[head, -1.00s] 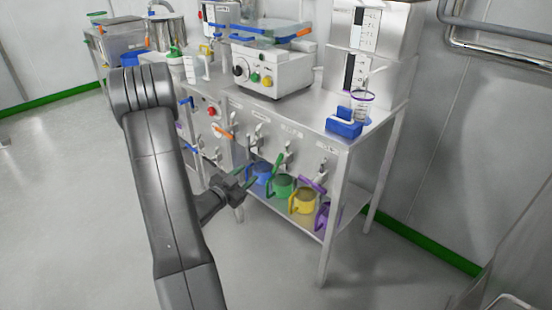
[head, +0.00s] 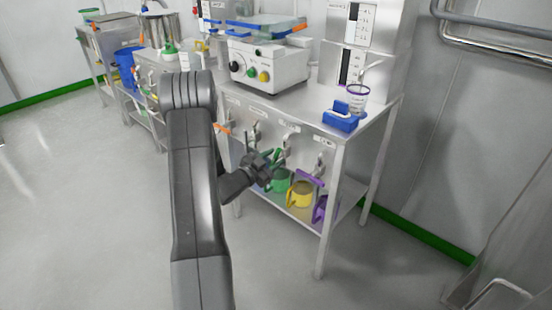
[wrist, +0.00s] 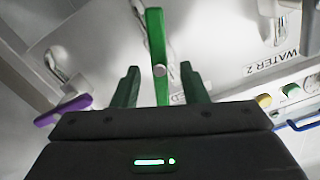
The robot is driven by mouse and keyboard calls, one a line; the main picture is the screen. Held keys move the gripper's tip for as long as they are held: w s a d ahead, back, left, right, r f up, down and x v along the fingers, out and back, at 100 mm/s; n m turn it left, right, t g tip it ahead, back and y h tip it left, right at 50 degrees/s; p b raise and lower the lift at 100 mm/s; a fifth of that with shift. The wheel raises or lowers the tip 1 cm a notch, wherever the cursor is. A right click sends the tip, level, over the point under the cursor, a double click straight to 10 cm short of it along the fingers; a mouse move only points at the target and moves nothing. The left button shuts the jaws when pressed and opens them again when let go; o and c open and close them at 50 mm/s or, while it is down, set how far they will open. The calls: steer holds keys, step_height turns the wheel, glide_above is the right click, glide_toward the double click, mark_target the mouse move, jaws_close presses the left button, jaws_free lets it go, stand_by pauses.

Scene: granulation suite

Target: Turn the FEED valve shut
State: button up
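The green valve lever (wrist: 156,45) hangs on the bench's front panel, with a round pin on its face. The label beside it is partly hidden; only "ED" shows. My gripper (wrist: 160,88) is open, with one dark green finger on each side of the lever in the wrist view. The lever's lower part passes behind the gripper body. I see no finger touching it, and cannot tell how deep it sits between them. In the head view my gripper (head: 268,168) is at the panel, just in front of the green lever (head: 277,156), partly covering it.
A purple lever (wrist: 63,110) is left of my gripper in the wrist view, and a "WATER 2" label (wrist: 271,61) is on the right. Green (head: 279,182), yellow (head: 301,195) and purple (head: 321,209) jugs stand on the shelf below. The floor in front is clear.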

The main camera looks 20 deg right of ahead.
steer(key=shift+x, duration=0.9)
steer(key=shift+c, duration=0.3)
jaws_close()
